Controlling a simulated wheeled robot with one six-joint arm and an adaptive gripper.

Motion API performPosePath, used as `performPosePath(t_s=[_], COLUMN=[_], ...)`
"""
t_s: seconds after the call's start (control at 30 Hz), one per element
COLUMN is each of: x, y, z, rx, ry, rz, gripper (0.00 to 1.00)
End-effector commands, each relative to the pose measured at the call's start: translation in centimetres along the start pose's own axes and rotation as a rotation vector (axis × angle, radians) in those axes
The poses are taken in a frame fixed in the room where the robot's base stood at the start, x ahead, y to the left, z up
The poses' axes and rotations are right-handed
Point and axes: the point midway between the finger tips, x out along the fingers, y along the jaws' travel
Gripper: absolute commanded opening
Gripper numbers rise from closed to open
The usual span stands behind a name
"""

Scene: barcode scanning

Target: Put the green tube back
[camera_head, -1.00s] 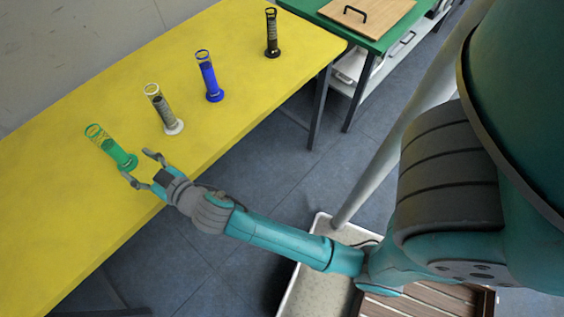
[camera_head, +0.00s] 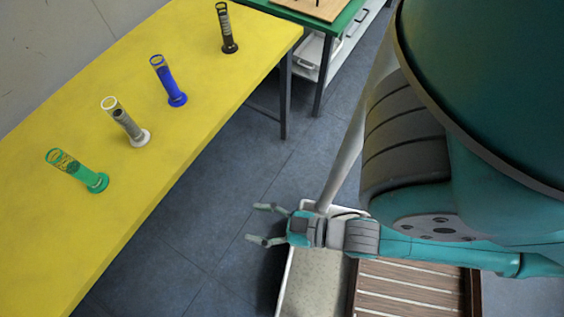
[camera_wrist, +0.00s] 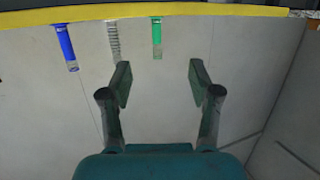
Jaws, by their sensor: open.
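The green tube (camera_head: 77,171) stands on its round base on the yellow table (camera_head: 120,190), nearest the front-left of the tube row. It also shows in the wrist view (camera_wrist: 157,38), where the picture is upside down. My gripper (camera_head: 256,224) is open and empty, out over the floor to the right of the table and well apart from the tube. In the wrist view its two fingers (camera_wrist: 157,85) are spread with nothing between them.
A white-grey tube (camera_head: 125,122), a blue tube (camera_head: 169,81) and a black tube (camera_head: 227,29) stand in a row behind the green one. A green table (camera_head: 345,20) is at the back. Dark floor (camera_head: 210,200) lies between my gripper and the yellow table.

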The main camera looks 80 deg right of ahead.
Motion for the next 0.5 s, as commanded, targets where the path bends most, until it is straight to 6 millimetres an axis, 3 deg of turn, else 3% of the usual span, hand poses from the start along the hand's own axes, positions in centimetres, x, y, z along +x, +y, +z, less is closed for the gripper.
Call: performPosePath(t_s=[0.03,0.2,0.5], x=[-1.7,-5.1,-6.4], y=[0.1,0.3,0.4], z=[-0.1,-1.0,-1.6], rx=[0.003,0.010,0.012], ry=[-0.015,-0.031,-0.035], rz=[0.004,0.018,0.027], gripper=[0.62,0.62,0.62])
